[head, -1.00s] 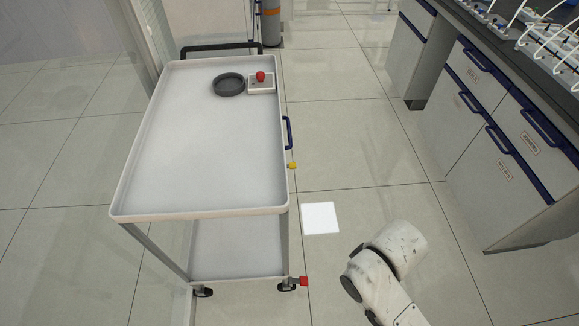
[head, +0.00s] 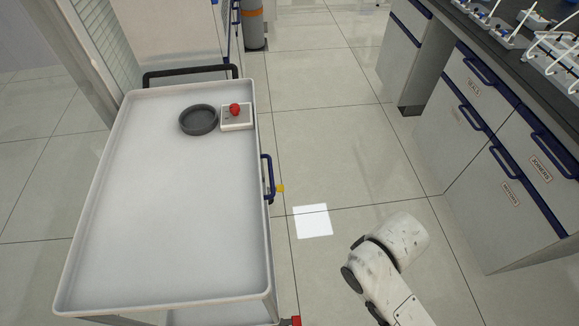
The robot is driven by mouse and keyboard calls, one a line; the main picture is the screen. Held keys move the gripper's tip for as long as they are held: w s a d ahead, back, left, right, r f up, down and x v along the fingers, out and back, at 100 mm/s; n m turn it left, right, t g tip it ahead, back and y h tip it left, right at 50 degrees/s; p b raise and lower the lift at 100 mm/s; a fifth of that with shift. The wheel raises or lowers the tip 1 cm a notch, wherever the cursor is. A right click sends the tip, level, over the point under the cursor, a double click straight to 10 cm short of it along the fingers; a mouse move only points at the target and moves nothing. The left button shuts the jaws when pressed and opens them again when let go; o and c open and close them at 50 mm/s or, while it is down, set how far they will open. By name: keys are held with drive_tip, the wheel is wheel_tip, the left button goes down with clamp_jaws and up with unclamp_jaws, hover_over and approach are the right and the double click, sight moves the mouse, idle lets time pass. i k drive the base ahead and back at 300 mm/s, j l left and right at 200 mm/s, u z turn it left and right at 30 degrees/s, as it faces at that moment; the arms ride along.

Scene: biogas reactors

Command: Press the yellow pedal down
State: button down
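A small yellow piece, which looks like the yellow pedal (head: 280,188), sticks out from the right side of the cart (head: 170,302), just right of the blue side handle (head: 268,177). It is too small to tell whether it is up or pressed. A red piece (head: 296,321) shows at the cart's lower front right corner, cut by the bottom edge. A white link of my arm reaches in at the lower right, apart from the cart. My gripper is not in view.
On the cart tray stand a dark round dish (head: 198,120) and a pale box with a red button (head: 235,110). A white square (head: 312,221) lies on the floor. Drawer cabinets (head: 510,150) line the right.

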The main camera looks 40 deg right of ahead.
sight(280, 188)
drive_tip(key=i+l+z, duration=0.15)
drive_tip(key=i+l, duration=0.6)
drive_tip(key=i+l+z, duration=0.2)
drive_tip(key=i+l, duration=0.5)
drive_tip(key=i, duration=0.05)
